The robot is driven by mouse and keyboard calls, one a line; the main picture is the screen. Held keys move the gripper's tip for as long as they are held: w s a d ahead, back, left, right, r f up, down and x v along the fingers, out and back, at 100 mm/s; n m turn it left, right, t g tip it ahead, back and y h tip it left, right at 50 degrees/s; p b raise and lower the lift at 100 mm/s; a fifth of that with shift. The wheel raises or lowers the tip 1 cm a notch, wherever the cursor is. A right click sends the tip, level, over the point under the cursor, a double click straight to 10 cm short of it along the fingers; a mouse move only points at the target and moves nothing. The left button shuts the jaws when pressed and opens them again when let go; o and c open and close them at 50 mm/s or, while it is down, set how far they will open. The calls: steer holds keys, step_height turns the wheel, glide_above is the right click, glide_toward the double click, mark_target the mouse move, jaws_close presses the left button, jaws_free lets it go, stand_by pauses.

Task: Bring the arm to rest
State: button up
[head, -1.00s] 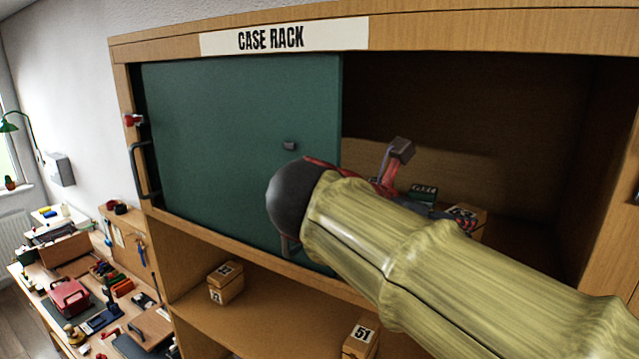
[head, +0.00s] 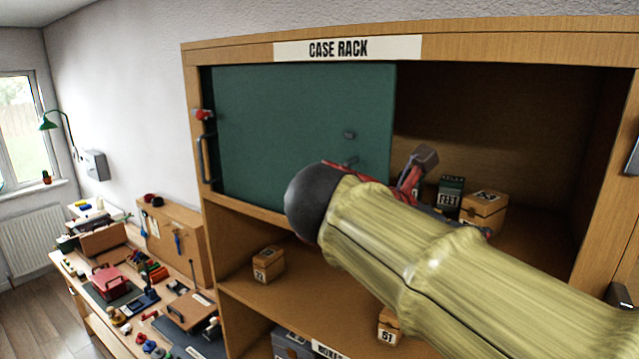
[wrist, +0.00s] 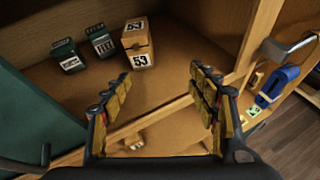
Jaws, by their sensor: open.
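My arm, in a yellowish sleeve, reaches in from the lower right of the head view, in front of the case rack (head: 500,42). Most of my gripper is hidden behind the arm there; a dark finger (head: 424,160) shows above it. In the wrist view my gripper (wrist: 162,85) is open, with nothing between its fingers. It points toward the open right part of the upper shelf. A wooden box marked 53 (wrist: 137,38) stands there, apart from the fingers, beside two small green boxes (wrist: 67,52) (wrist: 98,42).
A green sliding door (head: 285,120) covers the rack's left part. The lower shelf holds a wooden box (head: 268,263) and a box marked 51 (head: 389,325). A cluttered workbench (head: 70,268) stands at left. A blue tool (wrist: 278,84) shows at right in the wrist view.

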steer(key=s+a+f+m+g+y+b, duration=0.15)
steer(key=f+m, duration=0.25)
steer(key=f, duration=0.4)
steer(key=s+a+f+m+y+b, duration=0.2)
steer(key=a+f+m+y, duration=0.1)
steer(key=f, duration=0.6)
steer(key=s+a+f+m+y+b, duration=0.2)
steer(key=f+m+y, duration=0.15)
steer(key=f, duration=0.45)
steer(key=s+d+f+m+y+b, duration=0.1)
steer(key=s+f+m+b, duration=0.3)
steer(key=f+b, duration=0.4)
steer(key=s+d+f+m+y+b, duration=0.1)
steer(key=s+f+m+b, duration=0.3)
steer(key=f+b, duration=0.5)
steer(key=s+d+f+m+y+b, duration=0.1)
steer(key=s+f+m+b, duration=0.4)
steer(key=f, duration=1.3)
steer(key=d+b, duration=0.1)
steer(key=b, duration=0.3)
steer(key=shift+d, duration=0.3)
steer(key=shift+c, duration=0.3)
